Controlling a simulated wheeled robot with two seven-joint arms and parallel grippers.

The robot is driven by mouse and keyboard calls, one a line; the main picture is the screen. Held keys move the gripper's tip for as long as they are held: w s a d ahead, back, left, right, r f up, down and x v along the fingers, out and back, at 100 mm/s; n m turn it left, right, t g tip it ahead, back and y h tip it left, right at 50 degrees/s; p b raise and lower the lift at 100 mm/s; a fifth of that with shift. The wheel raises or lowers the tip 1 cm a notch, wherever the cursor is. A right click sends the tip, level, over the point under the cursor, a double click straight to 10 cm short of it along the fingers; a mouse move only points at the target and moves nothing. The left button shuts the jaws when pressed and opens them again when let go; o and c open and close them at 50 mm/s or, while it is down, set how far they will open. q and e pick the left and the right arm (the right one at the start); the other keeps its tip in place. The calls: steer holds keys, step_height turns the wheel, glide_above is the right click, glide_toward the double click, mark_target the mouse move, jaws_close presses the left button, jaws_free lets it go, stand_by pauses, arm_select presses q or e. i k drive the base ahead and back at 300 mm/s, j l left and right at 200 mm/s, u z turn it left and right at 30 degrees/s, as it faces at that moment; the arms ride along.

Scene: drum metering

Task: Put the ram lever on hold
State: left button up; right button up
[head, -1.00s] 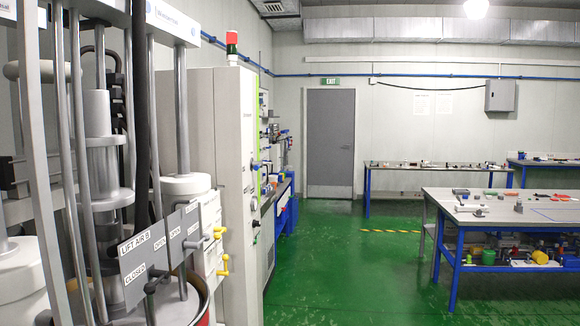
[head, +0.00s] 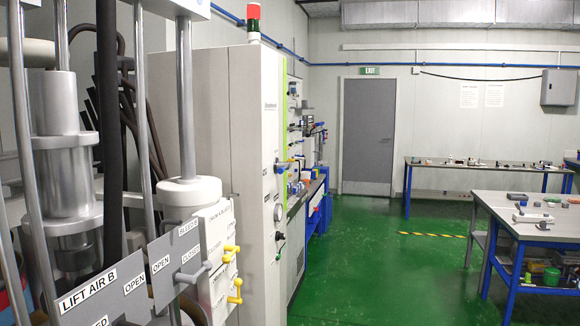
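No lever in the head view can be clearly read as the ram lever, and no "hold" mark is legible. A grey valve plate (head: 99,288) reads "LIFT AIR B" and "OPEN", with its lower part cut off by the frame edge. Behind it, another grey plate (head: 162,272) reads "BLEED B", "OPEN" and "CLOSED", and carries a grey lever handle (head: 194,275). To its right, yellow handles (head: 235,290) stick out from a white labelled panel (head: 213,222), whose text is too small to read surely. Neither of my grippers is in view.
The drum press's metal cylinder (head: 60,150), rods and dark hoses fill the left side. A tall white cabinet (head: 225,130) stands behind the panels. Green floor (head: 370,270) is free in the middle. A blue-legged workbench (head: 525,225) stands at right.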

mark_target(281, 168)
steer(key=i, duration=0.15)
steer(key=i+l, duration=1.2)
steer(key=l, duration=0.25)
steer(key=i+l, duration=0.65)
steer(key=l+u, duration=0.05)
